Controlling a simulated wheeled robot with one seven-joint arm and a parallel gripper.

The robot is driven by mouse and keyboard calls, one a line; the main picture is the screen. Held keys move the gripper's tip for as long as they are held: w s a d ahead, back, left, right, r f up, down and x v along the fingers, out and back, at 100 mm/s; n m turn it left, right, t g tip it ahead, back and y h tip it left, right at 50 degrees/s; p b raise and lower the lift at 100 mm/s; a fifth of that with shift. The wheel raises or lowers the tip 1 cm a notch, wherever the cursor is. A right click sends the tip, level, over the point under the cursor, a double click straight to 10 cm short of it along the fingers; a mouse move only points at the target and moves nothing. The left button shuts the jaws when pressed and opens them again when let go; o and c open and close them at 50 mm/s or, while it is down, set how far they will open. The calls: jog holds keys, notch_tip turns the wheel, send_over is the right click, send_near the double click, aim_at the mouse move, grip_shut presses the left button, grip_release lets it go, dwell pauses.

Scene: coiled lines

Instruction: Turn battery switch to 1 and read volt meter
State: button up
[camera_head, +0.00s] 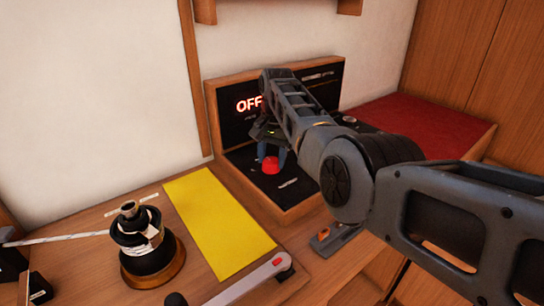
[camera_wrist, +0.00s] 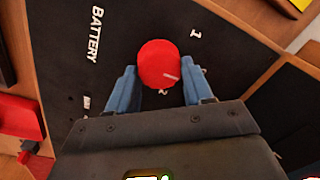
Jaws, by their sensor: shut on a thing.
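The battery switch is a round red knob (camera_wrist: 159,64) on a black panel marked "BATTERY". It carries a short pale pointer mark on its lower right side. A "1" is printed on the panel to its upper right, and part of another mark shows just below the knob. In the head view the knob (camera_head: 270,165) sits low on the wood-framed panel (camera_head: 236,163). My gripper (camera_wrist: 160,82) has its blue fingers on either side of the knob, shut on it. A lit display (camera_head: 249,103) on the upright panel reads "OFF". My arm hides part of the panel.
A yellow sheet (camera_head: 220,222) lies on the wooden worktop left of the panel. A black winch (camera_head: 146,245) and a grey handle with a red spot (camera_head: 250,280) are nearer. A red cushioned surface (camera_head: 428,121) is at the right.

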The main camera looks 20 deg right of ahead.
aim_at(272, 159)
jog(key=shift+n, duration=0.3)
jog(key=n+b, duration=0.1)
jog(key=n, duration=0.4)
jog(key=shift+w+f+n+b, duration=0.1)
jog(key=shift+n+b, duration=0.2)
jog(key=shift+b, duration=0.05)
jog(key=n+b, duration=0.1)
jog(key=n, duration=0.4)
jog(key=shift+a+n+g+b, duration=0.15)
jog(key=shift+n+g+b, duration=0.15)
jog(key=shift+b, duration=0.05)
jog(key=o, duration=1)
jog(key=shift+o, duration=0.2)
jog(key=shift+w+d+r+b, duration=0.1)
jog(key=shift+r+b, duration=0.1)
jog(key=shift+r, duration=1.8)
jog(key=shift+w+d+r+b, duration=0.1)
jog(key=shift+r+b, duration=0.05)
jog(key=shift+r, duration=1.85)
jog(key=shift+s, duration=0.1)
